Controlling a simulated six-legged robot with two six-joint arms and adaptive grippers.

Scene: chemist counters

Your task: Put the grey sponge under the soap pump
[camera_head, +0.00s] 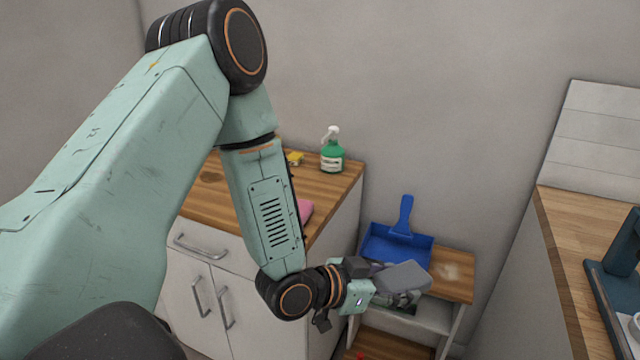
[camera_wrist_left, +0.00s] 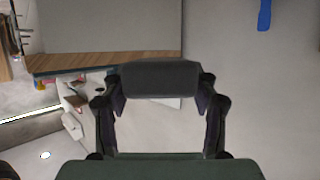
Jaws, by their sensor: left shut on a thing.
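My left gripper (camera_head: 392,292) is shut on the grey sponge (camera_head: 405,275), in front of the blue dustpan and over the low shelf unit. In the left wrist view the sponge (camera_wrist_left: 160,79) spans the two fingertips as a dark grey block. A green bottle with a white pump-like head (camera_head: 332,158) stands upright at the back of the wooden counter, well apart from the sponge. I cannot tell for sure that it is the soap pump. The surface directly under it is bare wood as far as I see. My right gripper is not in view.
A blue dustpan (camera_head: 398,243) stands on the low wooden-topped shelf unit (camera_head: 455,272). The wooden counter (camera_head: 340,190) carries a yellow item (camera_head: 295,158) and a pink item (camera_head: 305,208), partly hidden by my left arm. Another counter (camera_head: 560,240) stands at right.

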